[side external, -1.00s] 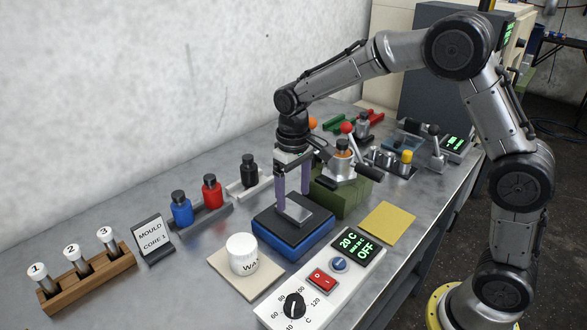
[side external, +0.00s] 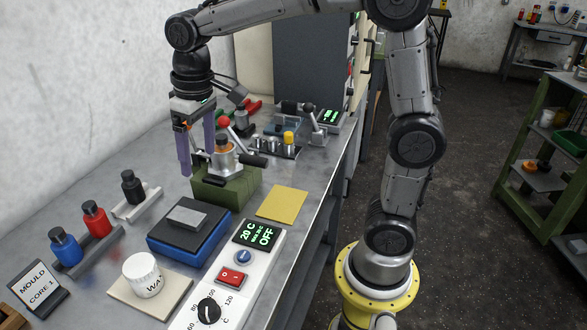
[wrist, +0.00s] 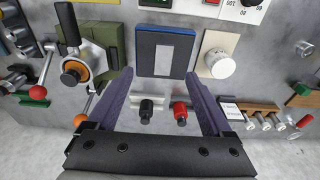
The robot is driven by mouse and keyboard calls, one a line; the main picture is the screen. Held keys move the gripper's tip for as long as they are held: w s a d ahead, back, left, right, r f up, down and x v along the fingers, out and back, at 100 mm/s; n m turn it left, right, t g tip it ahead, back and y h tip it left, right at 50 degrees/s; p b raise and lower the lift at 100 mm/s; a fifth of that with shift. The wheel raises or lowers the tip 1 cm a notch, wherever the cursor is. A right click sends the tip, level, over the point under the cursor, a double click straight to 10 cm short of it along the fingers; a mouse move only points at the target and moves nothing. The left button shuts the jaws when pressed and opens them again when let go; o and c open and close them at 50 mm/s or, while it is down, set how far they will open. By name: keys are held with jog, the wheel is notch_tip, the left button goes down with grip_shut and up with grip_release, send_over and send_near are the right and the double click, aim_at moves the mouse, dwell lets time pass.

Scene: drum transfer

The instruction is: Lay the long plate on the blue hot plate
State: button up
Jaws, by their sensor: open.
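The long plate (side external: 187,218) is a small flat grey slab. It lies flat on the dark top of the blue hot plate (side external: 180,250), inside its edges. In the wrist view the long plate (wrist: 164,61) shows as a pale rectangle on the dark top of the blue hot plate (wrist: 167,31). My gripper (side external: 198,160) has purple fingers spread wide with nothing between them. It is raised above the bench and apart from the plate. In the wrist view my gripper (wrist: 159,74) shows its two fingers well apart.
A white wax tub (side external: 143,274) on a pale board stands at the front. A control panel (side external: 236,276) reads 20 C and OFF. A green block (side external: 228,188) with a clamp device stands behind the hot plate. Red (side external: 95,219), blue and black bottles stand at left.

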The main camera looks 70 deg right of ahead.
jog(key=s+d+t, duration=0.1)
jog(key=s+t, duration=0.1)
jog(key=s, duration=0.8)
jog(key=s+d+f+t, duration=0.1)
jog(key=s+t, duration=0.1)
jog(key=s, duration=0.8)
jog(key=shift+d+f, duration=0.25)
jog(key=shift+d, duration=0.05)
jog(key=shift+c, duration=0.2)
dwell(0.6)
